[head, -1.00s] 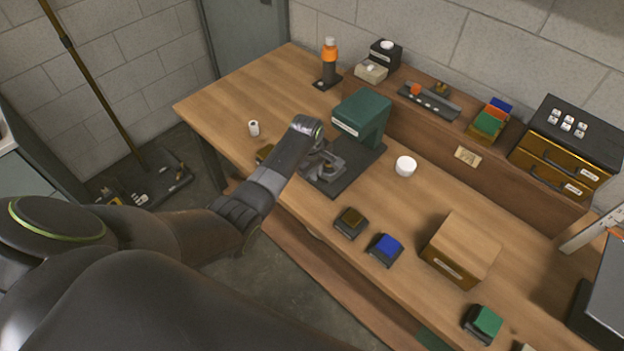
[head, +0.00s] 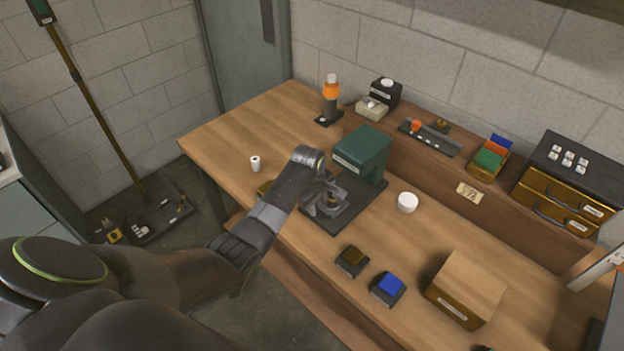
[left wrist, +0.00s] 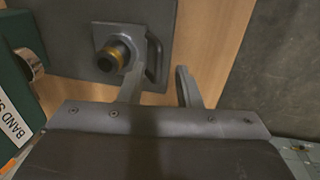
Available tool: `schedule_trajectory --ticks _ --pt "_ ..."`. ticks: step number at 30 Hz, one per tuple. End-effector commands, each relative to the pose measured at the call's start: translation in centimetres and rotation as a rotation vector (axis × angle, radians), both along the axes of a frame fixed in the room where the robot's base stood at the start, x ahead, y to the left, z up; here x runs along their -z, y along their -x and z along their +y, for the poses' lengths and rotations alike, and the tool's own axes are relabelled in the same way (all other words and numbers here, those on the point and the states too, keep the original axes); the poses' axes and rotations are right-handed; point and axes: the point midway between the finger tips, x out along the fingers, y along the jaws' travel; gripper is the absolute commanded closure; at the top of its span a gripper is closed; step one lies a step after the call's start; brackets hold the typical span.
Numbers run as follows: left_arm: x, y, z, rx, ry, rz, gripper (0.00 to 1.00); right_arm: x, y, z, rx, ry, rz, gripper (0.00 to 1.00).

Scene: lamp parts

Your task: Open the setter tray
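The setter is a green machine (head: 364,153) on a dark base (head: 362,203) near the bench's front edge. Its grey tray (left wrist: 80,55) fills the upper left of the left wrist view. A round fitting with a brass-coloured centre (left wrist: 117,53) sits on it, and a dark handle (left wrist: 155,62) stands on its right edge. My left gripper (left wrist: 160,72) is open, with one finger on each side of the handle's near end. I cannot tell whether a finger touches it. In the head view my left gripper (head: 326,190) partly hides the tray. My right gripper is out of view.
A white cup (head: 407,202) stands right of the setter, and a small white cylinder (head: 255,164) left of it. Dark and blue-topped blocks (head: 388,287) and a wooden box (head: 467,290) stand along the front right. A raised shelf (head: 440,180) lines the back.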

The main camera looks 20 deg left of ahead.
Motion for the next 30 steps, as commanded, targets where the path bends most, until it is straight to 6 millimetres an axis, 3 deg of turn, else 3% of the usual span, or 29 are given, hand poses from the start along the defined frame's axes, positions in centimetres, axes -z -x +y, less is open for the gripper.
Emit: schedule_trajectory --ticks 21,30 --pt "-13.1 2.2 0.9 0.000 -0.001 -0.006 0.69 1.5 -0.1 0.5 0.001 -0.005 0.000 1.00" --pt "-15.2 2.7 1.0 0.000 0.000 0.000 0.69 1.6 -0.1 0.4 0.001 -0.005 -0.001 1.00"
